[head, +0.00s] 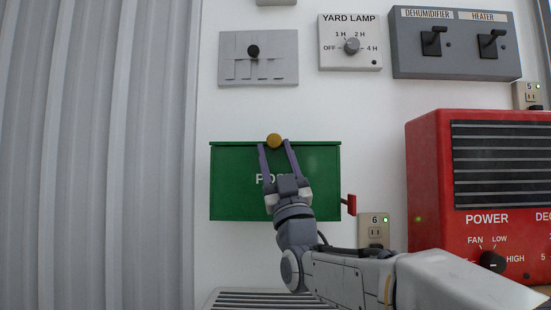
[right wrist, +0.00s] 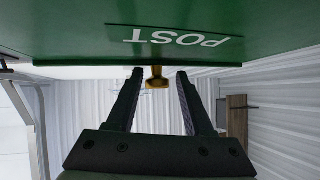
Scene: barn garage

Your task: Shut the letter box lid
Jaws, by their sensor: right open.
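The green letter box (head: 228,185) is mounted on the white wall, with POST on its front. A brass knob (head: 274,140) shows at the box's top edge. The lid's angle is hard to tell. My right gripper (head: 275,147) is in front of the box, fingers pointing up, covering part of the lettering. In the right wrist view the green face (right wrist: 70,35) appears upside down, and the knob (right wrist: 157,80) lies between the open, apart fingers (right wrist: 160,74). I cannot tell whether either finger touches it. My left gripper is not in view.
A red flag (head: 351,204) sticks out at the box's right side. An outlet (head: 374,230) and a red heater (head: 430,170) stand further right. Switch panels (head: 350,44) hang above. A slatted surface (head: 255,299) lies below; corrugated metal (head: 90,150) is at left.

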